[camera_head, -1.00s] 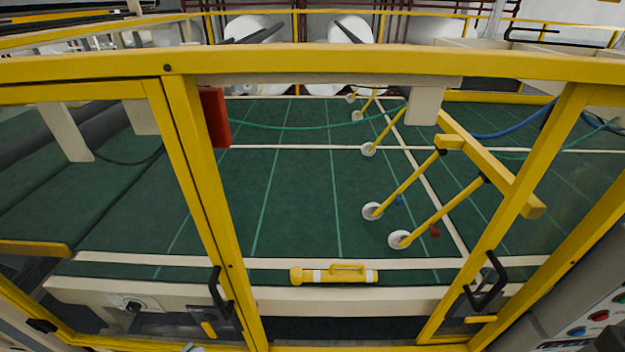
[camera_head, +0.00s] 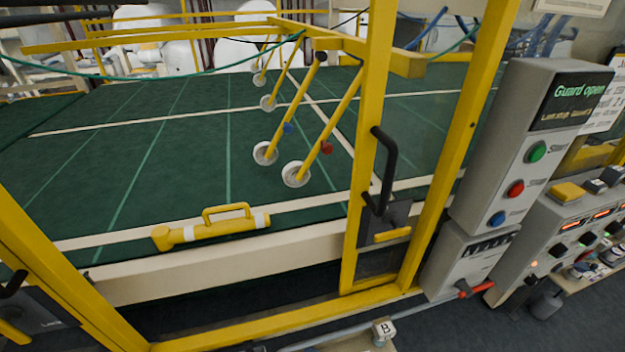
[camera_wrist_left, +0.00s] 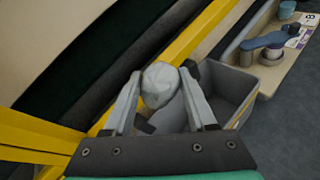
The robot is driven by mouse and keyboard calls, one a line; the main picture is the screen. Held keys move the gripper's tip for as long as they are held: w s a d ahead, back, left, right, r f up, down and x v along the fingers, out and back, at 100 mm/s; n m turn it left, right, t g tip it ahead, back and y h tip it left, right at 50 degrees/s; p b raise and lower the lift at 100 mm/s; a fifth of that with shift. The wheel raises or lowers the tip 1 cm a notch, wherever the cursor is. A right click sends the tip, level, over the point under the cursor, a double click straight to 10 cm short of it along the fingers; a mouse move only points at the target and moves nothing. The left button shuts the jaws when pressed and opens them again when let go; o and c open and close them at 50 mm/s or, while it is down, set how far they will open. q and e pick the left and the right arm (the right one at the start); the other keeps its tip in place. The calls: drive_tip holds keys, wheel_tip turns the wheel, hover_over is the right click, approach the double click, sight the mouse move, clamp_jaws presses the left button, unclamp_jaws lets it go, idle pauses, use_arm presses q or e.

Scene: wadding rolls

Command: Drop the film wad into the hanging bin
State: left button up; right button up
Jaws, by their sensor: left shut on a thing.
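In the left wrist view my left gripper (camera_wrist_left: 161,77) is shut on a crumpled whitish film wad (camera_wrist_left: 160,88). The wad sits between the two fingertips. A grey open-topped bin (camera_wrist_left: 241,82) shows behind and to the right of the wad in that view. The wad and fingers cover part of the bin's left side, and I cannot tell the height between wad and bin. Neither gripper shows in the head view, and I cannot make out the bin there.
Yellow guard frame posts (camera_head: 368,150) stand before a green conveyor bed (camera_head: 190,160). A yellow handled tube (camera_head: 212,228) lies at its front edge. A control box (camera_head: 505,150) reading "Guard open" stands right. A shelf (camera_wrist_left: 268,75) with small items lies beyond the bin.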

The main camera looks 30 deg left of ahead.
use_arm(q)
drive_tip(key=shift+s+a+f, duration=0.2)
drive_tip(key=shift+f, duration=0.55)
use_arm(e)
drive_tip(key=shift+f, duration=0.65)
use_arm(q)
wheel_tip(320, 180, down, 6)
drive_tip(key=b, duration=0.6)
drive_tip(key=shift+w, duration=0.1)
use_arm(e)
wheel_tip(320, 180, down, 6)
use_arm(q)
drive_tip(key=shift+r, duration=0.1)
drive_tip(key=o, duration=1.4)
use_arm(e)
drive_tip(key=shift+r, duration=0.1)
use_arm(q)
drive_tip(key=p+v, duration=0.3)
drive_tip(key=v, duration=0.8)
drive_tip(key=shift+s, duration=0.3)
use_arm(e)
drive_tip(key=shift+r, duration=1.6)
